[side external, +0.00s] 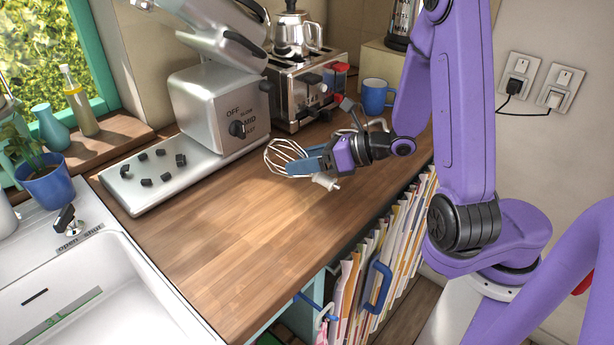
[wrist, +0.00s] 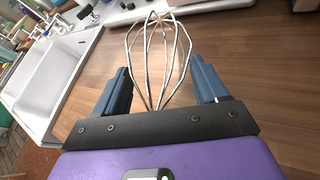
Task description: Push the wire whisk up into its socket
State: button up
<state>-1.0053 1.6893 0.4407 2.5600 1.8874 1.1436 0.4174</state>
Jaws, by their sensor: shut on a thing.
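The wire whisk (side external: 284,157) is in my gripper (side external: 312,164), above the wooden counter. Its wire loops point left in the side view, and a pale end piece (side external: 326,181) shows below the fingers. In the wrist view the wire loops (wrist: 158,50) rise between the two blue fingers (wrist: 163,88); the whisk's lower end is hidden by the gripper body. A silver mixer (side external: 205,105) with a speed dial stands to the left of my gripper, its head (side external: 222,38) tilted up. The whisk is apart from the mixer. I cannot make out the socket.
A toaster (side external: 298,88), a kettle (side external: 294,32) and a blue mug (side external: 375,96) stand behind my gripper. The mixer's metal base (side external: 125,200) carries several black pegs. A sink (side external: 95,290) is at the left. The front counter (side external: 235,250) is clear.

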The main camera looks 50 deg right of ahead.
jog(key=shift+f, duration=2.1)
jog(key=shift+f, duration=0.1)
jog(key=o, duration=1.2)
jog(key=shift+c, duration=0.2)
jog(key=shift+f, duration=0.1)
